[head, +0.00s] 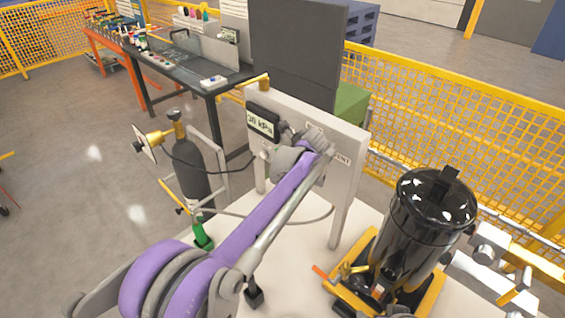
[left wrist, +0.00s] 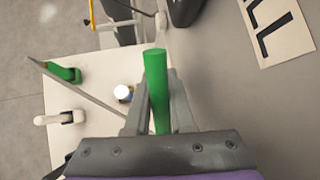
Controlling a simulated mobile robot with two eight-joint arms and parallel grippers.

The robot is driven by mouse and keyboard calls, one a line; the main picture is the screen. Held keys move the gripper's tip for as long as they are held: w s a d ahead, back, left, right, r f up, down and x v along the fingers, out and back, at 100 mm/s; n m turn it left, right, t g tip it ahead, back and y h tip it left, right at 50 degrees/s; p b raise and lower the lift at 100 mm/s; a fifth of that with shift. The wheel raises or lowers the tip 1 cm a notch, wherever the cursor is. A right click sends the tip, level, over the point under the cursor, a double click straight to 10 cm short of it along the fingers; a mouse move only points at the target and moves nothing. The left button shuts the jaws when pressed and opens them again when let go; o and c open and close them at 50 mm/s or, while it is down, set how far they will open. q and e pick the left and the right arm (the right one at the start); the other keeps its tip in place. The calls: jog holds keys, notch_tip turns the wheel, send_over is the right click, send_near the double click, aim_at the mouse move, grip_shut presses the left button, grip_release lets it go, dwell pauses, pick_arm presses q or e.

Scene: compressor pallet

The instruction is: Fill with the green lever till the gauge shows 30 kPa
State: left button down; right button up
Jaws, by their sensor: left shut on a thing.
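The gauge (head: 263,122) is a dark box with a pale display on the grey panel (head: 348,190). Its display seems to read 30 kPa, but the first digit is hard to make out. My left gripper (head: 316,142) is at the panel front, to the right of and a little below the gauge. In the left wrist view, my left gripper (left wrist: 158,88) is shut on the green lever (left wrist: 155,65), which sticks out past the fingers. The lever is hidden behind my gripper in the head view. A plate with the letters LL (left wrist: 272,28) lies beside it. My right gripper is not in view.
A black tank (head: 425,235) in a yellow frame stands at the right of the pale pallet. A dark gas cylinder (head: 190,165) stands left of the panel, with a green object (head: 202,237) in front. A yellow mesh fence (head: 450,125) runs behind.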

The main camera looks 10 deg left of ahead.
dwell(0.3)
pick_arm(q)
jog(key=c, duration=1)
grip_release()
jog(key=shift+c, duration=0.2)
jog(key=shift+s+d+r, duration=0.1)
jog(key=v, duration=1)
jog(key=shift+s+r, duration=0.15)
jog(key=shift+r, duration=0.15)
jog(key=shift+d, duration=0.1)
